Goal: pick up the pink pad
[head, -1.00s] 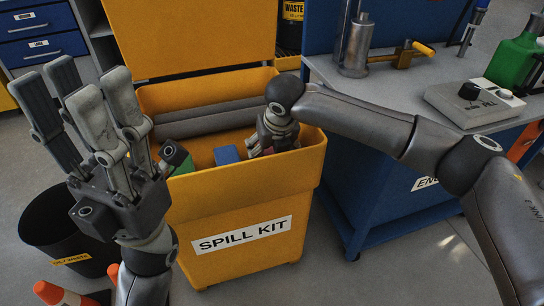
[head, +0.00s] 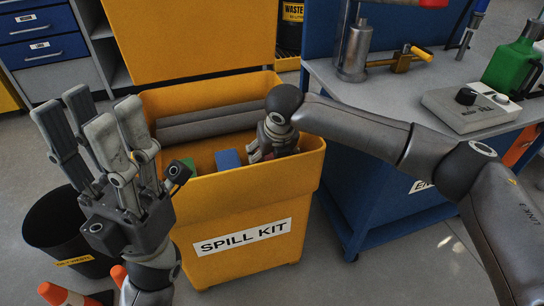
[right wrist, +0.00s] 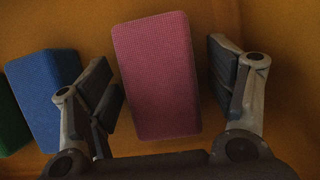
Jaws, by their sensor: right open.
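The pink pad (right wrist: 158,75) lies on the yellow floor of the spill kit bin in the right wrist view. My right gripper (right wrist: 160,85) is open, with one finger on each side of the pad and a gap visible on both sides. In the head view my right gripper (head: 270,145) reaches down into the bin, and it hides most of the pad. My left gripper (head: 100,135) is open and empty, raised in front of the bin's left side, fingers pointing up.
The yellow spill kit bin (head: 250,205) has its lid up. A blue pad (head: 228,158) and a green pad (head: 188,166) lie left of my right gripper. Grey rolls lie along the back. A blue workbench (head: 375,200) stands right, a black bucket (head: 62,230) left.

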